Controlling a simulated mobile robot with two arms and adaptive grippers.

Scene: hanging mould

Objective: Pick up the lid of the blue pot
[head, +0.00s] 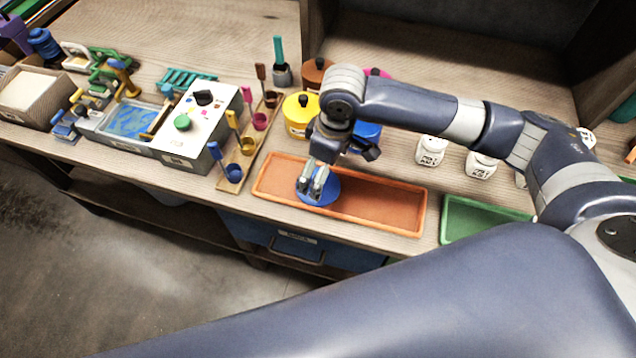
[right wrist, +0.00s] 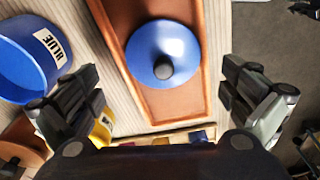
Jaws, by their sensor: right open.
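The blue lid (head: 332,190) lies in the orange tray on the bench, its dark knob facing up. In the right wrist view the lid (right wrist: 160,45) shows whole, with its knob between and a little beyond my fingertips. My right gripper (head: 315,184) is open and empty above the lid, one finger to each side in the wrist view (right wrist: 160,75). The blue pot (head: 367,132) stands uncovered behind the tray, partly hidden by my arm. Its label reads BLUE in the right wrist view (right wrist: 22,62). My left gripper is not in view.
The orange tray (head: 385,207) is otherwise bare. A yellow pot (head: 299,112) stands behind it, and a ladle rack (head: 236,180) is at its left. A green tray (head: 480,220) is at its right. White labelled jars (head: 431,150) stand behind my forearm.

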